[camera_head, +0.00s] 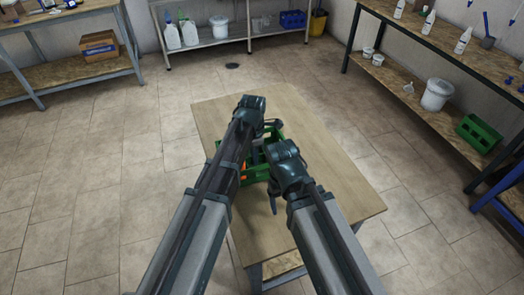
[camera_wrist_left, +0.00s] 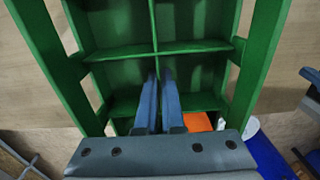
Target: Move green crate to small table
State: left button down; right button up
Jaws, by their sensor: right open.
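A green crate (camera_head: 262,157) with dividers is at the middle of the wooden table (camera_head: 240,115), largely hidden by my arms. I cannot tell whether it rests on the tabletop or is slightly raised. My left gripper (camera_head: 268,127) is at its far side. In the left wrist view its two blue fingers (camera_wrist_left: 159,85) are close together on the crate's middle divider (camera_wrist_left: 154,25). My right gripper (camera_head: 284,195) is open at the crate's near right side, pointing down. An orange item (camera_wrist_left: 198,122) shows at the crate's edge. Another green crate (camera_head: 478,133) sits on the right-hand lower shelf.
The right workbench (camera_head: 455,50) carries bottles, with a white bucket (camera_head: 436,95) on its lower shelf. A back shelf holds jugs and a blue crate (camera_head: 292,19). A left bench holds a cardboard box (camera_head: 98,46). The tiled floor (camera_head: 90,170) at left is clear.

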aim_at(261, 150)
pick_arm(q)
jog(key=w, duration=0.2)
jog(key=w+d, duration=0.1)
jog(key=w, duration=0.1)
jog(key=w+d, duration=0.1)
jog(key=w, duration=0.1)
jog(key=shift+w+f, duration=0.3)
jog(key=shift+f, duration=0.05)
pick_arm(e)
jog(key=shift+f, duration=0.3)
pick_arm(q)
jog(key=f+b, duration=0.3)
jog(key=b, duration=0.1)
jog(key=shift+w+d+f, duration=0.1)
jog(key=shift+w+f, duration=0.2)
pick_arm(e)
notch_tip(261, 150, down, 4)
jog(key=shift+r, duration=0.2)
pick_arm(q)
jog(key=shift+f, duration=0.15)
pick_arm(e)
jog(key=shift+f, duration=0.2)
pick_arm(q)
jog(key=c, duration=1)
grip_release()
jog(key=shift+c, duration=0.2)
pick_arm(e)
jog(key=shift+r, duration=0.2)
